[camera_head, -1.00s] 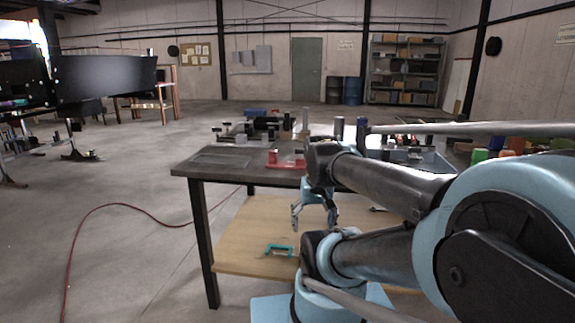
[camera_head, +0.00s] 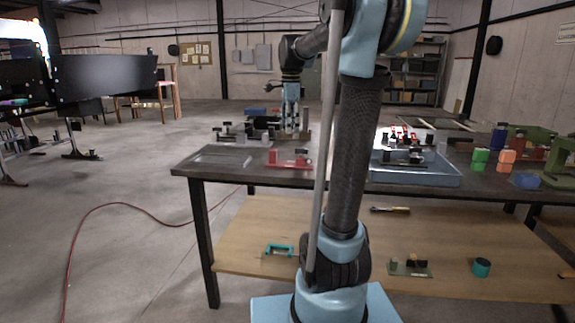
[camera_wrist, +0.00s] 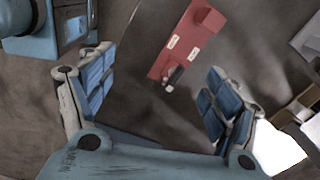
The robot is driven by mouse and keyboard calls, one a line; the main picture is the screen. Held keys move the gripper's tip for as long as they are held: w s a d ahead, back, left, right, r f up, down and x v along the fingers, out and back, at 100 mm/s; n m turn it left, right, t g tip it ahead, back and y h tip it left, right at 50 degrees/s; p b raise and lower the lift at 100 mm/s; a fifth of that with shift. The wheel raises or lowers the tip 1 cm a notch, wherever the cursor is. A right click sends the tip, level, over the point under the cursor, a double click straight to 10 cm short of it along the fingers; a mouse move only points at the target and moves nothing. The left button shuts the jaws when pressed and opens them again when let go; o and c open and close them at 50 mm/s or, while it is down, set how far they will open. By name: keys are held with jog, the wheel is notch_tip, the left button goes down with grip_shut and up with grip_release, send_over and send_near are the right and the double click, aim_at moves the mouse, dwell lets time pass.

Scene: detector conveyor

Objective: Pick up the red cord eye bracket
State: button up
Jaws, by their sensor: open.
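The red cord eye bracket (camera_head: 290,163) lies on the dark table top near its front left edge. It has a flat red plate with a raised block at its left end. In the wrist view the red bracket (camera_wrist: 186,44) shows at the upper middle with two pale labels and a small dark peg. My gripper (camera_head: 291,130) points down above the table, behind the bracket in the head view. In the wrist view my gripper (camera_wrist: 158,65) has its blue-padded fingers spread wide, with nothing between them. The bracket lies beyond the fingertips, apart from them.
A grey fixture (camera_head: 242,132) stands at the table's back left, near my gripper. A blue tray (camera_head: 430,176) with parts sits to the right. Green and orange blocks (camera_head: 507,160) stand farther right. A teal bracket (camera_head: 279,250) lies on the lower wooden shelf.

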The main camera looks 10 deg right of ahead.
jog(key=w+r+m, duration=0.2)
jog(key=w+m, duration=0.1)
jog(key=w, duration=0.2)
send_over(287, 164)
jog(key=f, duration=1.2)
jog(key=shift+a, duration=0.25)
jog(key=shift+w+d+f, duration=0.1)
jog(key=shift+d+f, duration=0.05)
jog(key=shift+f, duration=1.2)
jog(key=shift+w+d+f, duration=0.1)
jog(key=shift+f, duration=1.25)
jog(key=shift+s, duration=0.1)
jog(key=c, duration=1.5)
